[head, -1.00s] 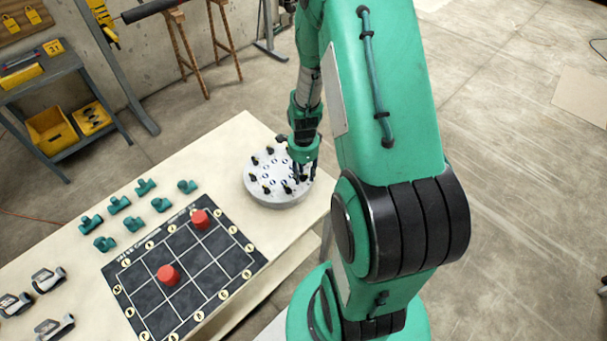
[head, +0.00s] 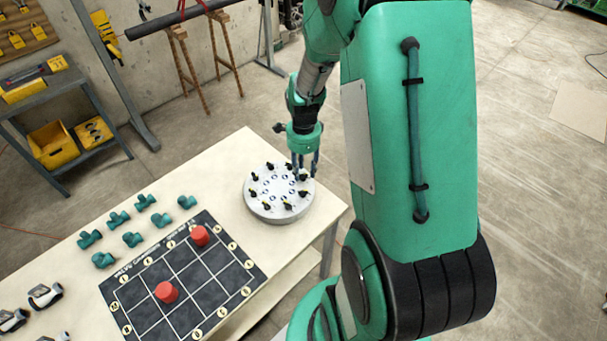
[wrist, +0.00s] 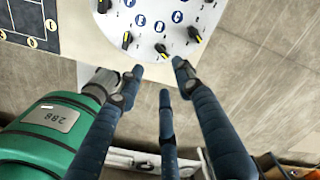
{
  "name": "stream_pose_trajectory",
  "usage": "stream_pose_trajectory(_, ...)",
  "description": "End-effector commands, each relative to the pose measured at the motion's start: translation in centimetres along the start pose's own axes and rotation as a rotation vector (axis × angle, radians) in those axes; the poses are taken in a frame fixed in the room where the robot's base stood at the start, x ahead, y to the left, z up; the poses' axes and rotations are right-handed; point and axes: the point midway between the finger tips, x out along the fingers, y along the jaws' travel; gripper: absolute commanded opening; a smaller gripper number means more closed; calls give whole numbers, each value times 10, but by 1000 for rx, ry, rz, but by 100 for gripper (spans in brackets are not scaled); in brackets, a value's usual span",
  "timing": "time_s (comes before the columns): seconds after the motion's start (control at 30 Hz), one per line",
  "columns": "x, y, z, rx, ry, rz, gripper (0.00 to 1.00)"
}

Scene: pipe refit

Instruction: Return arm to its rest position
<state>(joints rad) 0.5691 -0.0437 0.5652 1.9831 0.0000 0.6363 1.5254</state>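My gripper (head: 304,163) is above the right edge of the round white disc (head: 272,214), which carries several black knobs with yellow marks. In the wrist view my gripper's (wrist: 160,75) dark blue fingers are spread apart, with nothing between them. The disc's edge and some of its knobs (wrist: 164,50) lie just beyond the fingertips in that view. My green arm fills much of the right side of the head view.
A blue shelf (head: 75,85) stands at the left. Concrete floor is open at the right.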

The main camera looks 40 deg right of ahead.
Motion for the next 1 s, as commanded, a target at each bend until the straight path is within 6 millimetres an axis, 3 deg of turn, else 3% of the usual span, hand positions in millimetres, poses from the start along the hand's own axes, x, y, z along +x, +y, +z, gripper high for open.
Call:
stream_pose_trajectory(0.73,-4,0,2,-11,0,-3,35)
stream_pose_trajectory(0.87,-16,1,10,-64,1,-17,35)
stream_pose_trajectory(1.0,-42,5,28,-190,4,-50,35)
